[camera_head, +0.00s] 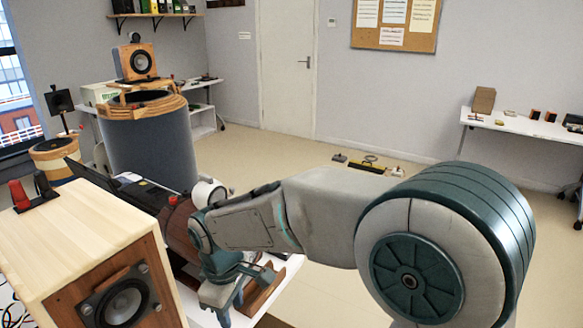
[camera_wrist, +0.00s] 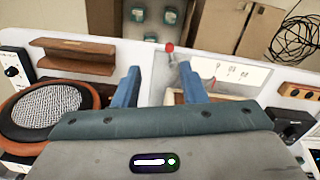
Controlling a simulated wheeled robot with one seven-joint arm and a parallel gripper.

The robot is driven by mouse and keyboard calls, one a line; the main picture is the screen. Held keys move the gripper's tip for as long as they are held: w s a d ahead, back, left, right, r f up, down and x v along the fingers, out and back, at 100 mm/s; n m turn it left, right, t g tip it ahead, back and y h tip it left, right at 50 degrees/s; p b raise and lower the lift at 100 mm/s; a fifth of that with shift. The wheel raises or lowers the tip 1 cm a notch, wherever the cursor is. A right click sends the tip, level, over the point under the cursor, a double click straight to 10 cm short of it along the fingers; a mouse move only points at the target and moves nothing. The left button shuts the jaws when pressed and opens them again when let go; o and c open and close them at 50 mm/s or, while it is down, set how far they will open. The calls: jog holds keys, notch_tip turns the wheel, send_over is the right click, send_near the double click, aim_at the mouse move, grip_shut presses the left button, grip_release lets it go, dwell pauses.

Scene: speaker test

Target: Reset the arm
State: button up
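My gripper (camera_wrist: 160,85) shows in the wrist view with its two blue fingers apart and nothing between them. It hangs over a white table (camera_wrist: 150,60) that holds audio gear. In the head view, my arm reaches in from the right, bends down, and my gripper (camera_head: 230,308) points down at the bottom centre, just right of a wooden speaker box (camera_head: 95,240). Part of the table surface below is hidden by my arm.
In the wrist view, a round mesh-covered speaker (camera_wrist: 45,108) lies left of the fingers, near a brown wooden bracket (camera_wrist: 78,57). A red-tipped knob (camera_wrist: 169,47) stands just beyond the fingers. In the head view, open floor (camera_head: 270,160) lies behind my arm.

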jog(key=d+r+m+t+p, duration=0.1)
jog(key=d+r+m, duration=0.25)
jog(key=d, duration=0.55)
jog(key=d+r+m+p, duration=0.1)
jog(key=d+r+m, duration=0.25)
jog(key=d, duration=0.45)
jog(key=s+d+m+p, duration=0.1)
jog(key=s+d+m, duration=0.3)
jog(key=d, duration=0.2)
jog(key=s+d+r+m+t, duration=0.1)
jog(key=s+d+m, duration=0.3)
jog(key=d, duration=0.2)
jog(key=shift+d+r+t+p, duration=0.2)
jog(key=shift+d+t+p, duration=0.1)
jog(key=shift+d+p, duration=0.1)
